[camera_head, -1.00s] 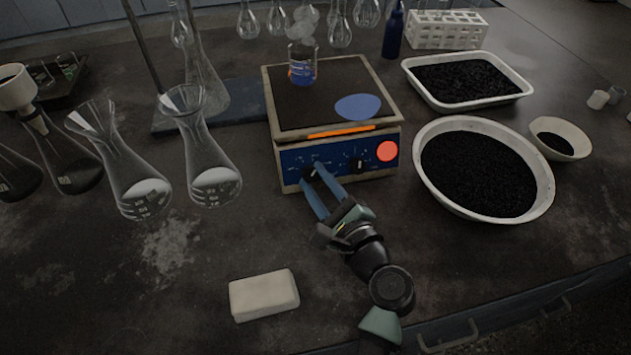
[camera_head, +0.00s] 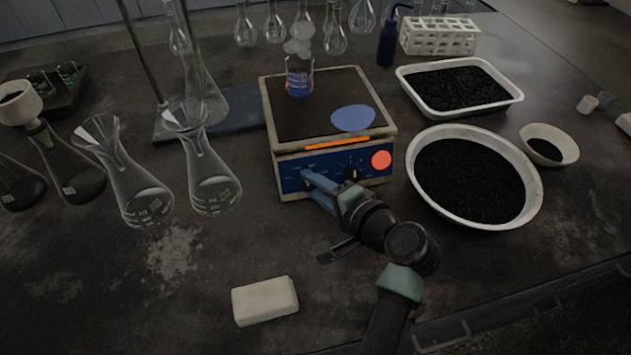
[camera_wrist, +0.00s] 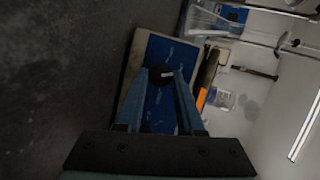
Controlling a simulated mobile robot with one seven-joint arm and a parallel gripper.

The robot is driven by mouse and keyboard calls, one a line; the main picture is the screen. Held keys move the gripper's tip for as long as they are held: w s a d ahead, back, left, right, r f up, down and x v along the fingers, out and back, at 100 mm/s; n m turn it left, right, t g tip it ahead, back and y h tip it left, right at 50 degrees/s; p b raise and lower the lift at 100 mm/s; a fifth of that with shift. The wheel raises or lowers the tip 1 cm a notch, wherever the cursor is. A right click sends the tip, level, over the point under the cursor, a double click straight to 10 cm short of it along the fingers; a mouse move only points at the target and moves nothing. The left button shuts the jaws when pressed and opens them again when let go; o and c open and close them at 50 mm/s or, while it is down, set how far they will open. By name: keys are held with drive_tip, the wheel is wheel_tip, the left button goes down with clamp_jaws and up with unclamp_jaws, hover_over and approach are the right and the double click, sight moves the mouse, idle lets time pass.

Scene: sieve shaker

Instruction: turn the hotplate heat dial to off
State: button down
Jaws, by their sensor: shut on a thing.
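The hotplate (camera_head: 284,107) stands in the middle of the bench, with a blue front panel, an orange glowing strip and a lit red round light (camera_head: 381,160). My gripper (camera_head: 308,179) is at the left part of the panel, with its blue fingers shut on a dark dial. In the wrist view the dark round dial (camera_wrist: 161,75) with a white mark sits between the fingertips of my gripper (camera_wrist: 162,80). A second dial (camera_head: 352,173) is on the panel to the right, clear of the fingers. The fingers partly hide the held dial in the head view.
A steaming beaker (camera_head: 300,76) of blue liquid stands on the hotplate. Glass flasks (camera_head: 212,178) stand to the left. A round basin (camera_head: 535,205) and a tray (camera_head: 513,96) of black grains are to the right. A pale block (camera_head: 265,301) lies in front.

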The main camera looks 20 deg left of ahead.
drive_tip(key=n, duration=0.1)
drive_tip(key=n+h+p, duration=0.1)
drive_tip(key=n, duration=0.1)
drive_tip(key=n+h+p, duration=0.1)
drive_tip(key=n, duration=0.1)
drive_tip(key=shift+a+r+g, duration=0.15)
drive_tip(key=shift+r+g, duration=0.2)
drive_tip(key=shift+g, duration=0.05)
drive_tip(key=n+h+p, duration=0.2)
drive_tip(key=n, duration=0.2)
drive_tip(key=shift+a, duration=0.15)
drive_tip(key=shift+n, duration=0.4)
drive_tip(key=c, duration=0.5)
unclamp_jaws()
drive_tip(key=shift+s+r, duration=0.1)
drive_tip(key=p+v, duration=0.1)
drive_tip(key=v, duration=1.1)
drive_tip(key=shift+s+r, duration=0.2)
drive_tip(key=shift+s, duration=0.15)
